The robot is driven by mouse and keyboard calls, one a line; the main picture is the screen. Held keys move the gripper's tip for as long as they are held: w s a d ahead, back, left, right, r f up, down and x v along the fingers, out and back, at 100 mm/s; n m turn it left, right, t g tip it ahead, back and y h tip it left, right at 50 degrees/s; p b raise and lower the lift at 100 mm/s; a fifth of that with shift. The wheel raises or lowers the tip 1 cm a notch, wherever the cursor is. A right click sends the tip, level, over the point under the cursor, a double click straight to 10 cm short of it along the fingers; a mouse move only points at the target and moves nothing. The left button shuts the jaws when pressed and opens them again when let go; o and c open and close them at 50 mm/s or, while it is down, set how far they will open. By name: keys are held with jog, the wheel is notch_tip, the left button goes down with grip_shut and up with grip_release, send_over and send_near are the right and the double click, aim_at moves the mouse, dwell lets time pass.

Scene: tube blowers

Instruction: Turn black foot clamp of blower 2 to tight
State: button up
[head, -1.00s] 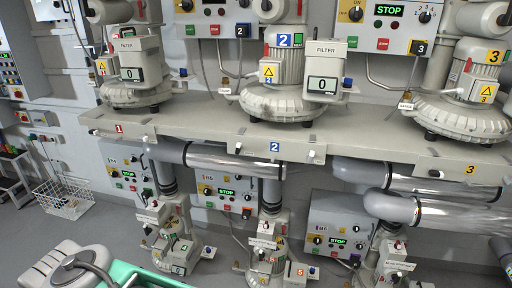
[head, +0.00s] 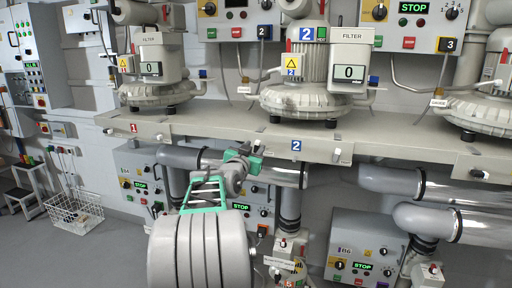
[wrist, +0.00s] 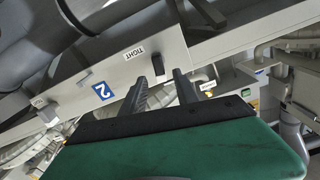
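Blower 2 (head: 295,85) stands on the shelf marked 2 (head: 310,143). Its black foot clamp shows in the wrist view as a small black lever (wrist: 158,65) on the shelf's front face, beside a TIGHT label (wrist: 134,53). My gripper (wrist: 161,76) is open, with one dark finger on each side of the lever's line and the lever just beyond or between the tips. I cannot tell whether they touch. In the head view my gripper (head: 243,155) is at the shelf edge, left of the 2 plate, and hides the black clamp.
A pale clamp (head: 337,152) sits right of the 2 plate; blower 1 (head: 155,70) stands to the left. Grey pipes (head: 395,182) and control boxes (head: 358,250) lie below the shelf. A wire basket (head: 75,212) is on the floor at left.

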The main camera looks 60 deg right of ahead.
aim_at(258, 146)
jog(key=shift+w+d, duration=0.15)
jog(key=shift+d, duration=0.55)
jog(key=shift+w+d, duration=0.1)
jog(key=shift+d, duration=0.6)
jog(key=shift+c, duration=0.5)
grip_shut()
